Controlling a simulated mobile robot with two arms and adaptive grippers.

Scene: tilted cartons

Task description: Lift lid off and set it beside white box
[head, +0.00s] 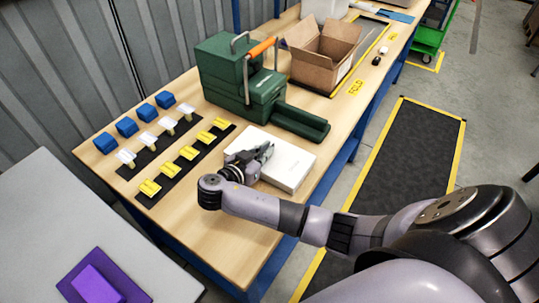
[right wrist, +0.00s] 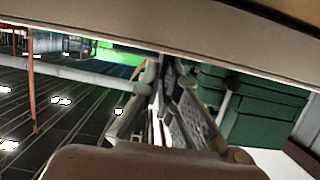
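The white box (head: 297,163) lies on the wooden table, and its top looks closed; I cannot make out a separate lid edge. My right gripper (head: 268,149) is low over the left part of the box top, pointing to the far side; whether it touches is unclear. In the right wrist view its fingers (right wrist: 164,68) are close together at the tips, and I cannot tell whether something thin is between them. My left gripper is not in view.
Green cases (head: 262,88) stand just behind the box, with a long green tray (head: 300,122) beside them. An open carton (head: 322,54) is farther back. Yellow, white and blue blocks (head: 150,188) stand in rows at left. Bare tabletop lies in front of the box.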

